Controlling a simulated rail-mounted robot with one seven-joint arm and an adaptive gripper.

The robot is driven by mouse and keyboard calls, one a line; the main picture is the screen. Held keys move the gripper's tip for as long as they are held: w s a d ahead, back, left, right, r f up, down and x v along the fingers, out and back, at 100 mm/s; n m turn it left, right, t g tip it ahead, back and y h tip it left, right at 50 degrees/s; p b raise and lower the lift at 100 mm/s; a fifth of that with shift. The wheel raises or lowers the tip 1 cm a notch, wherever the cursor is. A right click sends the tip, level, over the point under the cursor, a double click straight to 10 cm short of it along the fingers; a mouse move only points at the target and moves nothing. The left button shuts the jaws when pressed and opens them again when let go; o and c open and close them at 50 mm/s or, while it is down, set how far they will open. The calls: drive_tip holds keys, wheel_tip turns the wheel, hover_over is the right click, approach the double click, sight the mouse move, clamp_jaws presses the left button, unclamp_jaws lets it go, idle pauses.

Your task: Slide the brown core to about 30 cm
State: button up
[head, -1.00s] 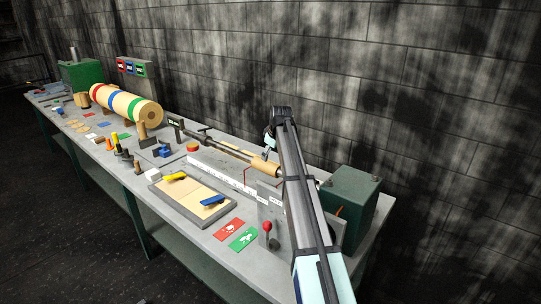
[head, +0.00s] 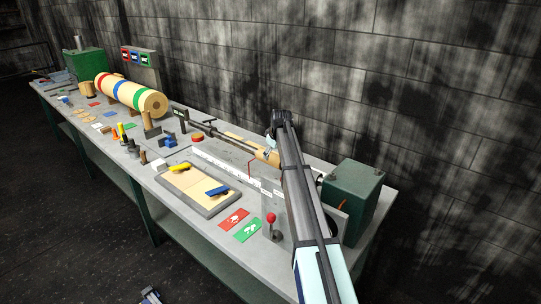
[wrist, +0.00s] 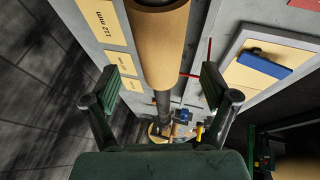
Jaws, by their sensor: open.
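The brown core (head: 266,157) is a tan tube on a dark horizontal shaft (head: 225,140) at the right part of the bench. In the wrist view the core (wrist: 158,45) lies lengthwise at the top middle. My gripper (wrist: 161,86) is open, with one dark finger on each side of the core's line and gaps between the fingers and the core. In the head view my arm hides most of the gripper and the core's right end. A white marked strip (head: 218,168) runs along the bench before the shaft; its figures are too small to read.
A green box (head: 350,196) stands right of my arm. A tray with blue and yellow pieces (head: 200,190), red and green cards and a red-knobbed lever (head: 271,218) are in front. A large striped roll (head: 130,95) lies far left. The wall is close behind.

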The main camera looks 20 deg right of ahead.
sight(279, 162)
drive_tip(key=shift+p+x, duration=0.95)
drive_tip(key=shift+x, duration=2.15)
clamp_jaws()
drive_tip(key=s, duration=0.1)
drive_tip(key=s+d+b, duration=0.2)
drive_tip(key=s, duration=0.1)
drive_tip(key=shift+f, duration=0.15)
drive_tip(key=shift+s+d, duration=0.25)
drive_tip(key=shift+w, duration=0.15)
unclamp_jaws()
drive_tip(key=shift+r, duration=0.2)
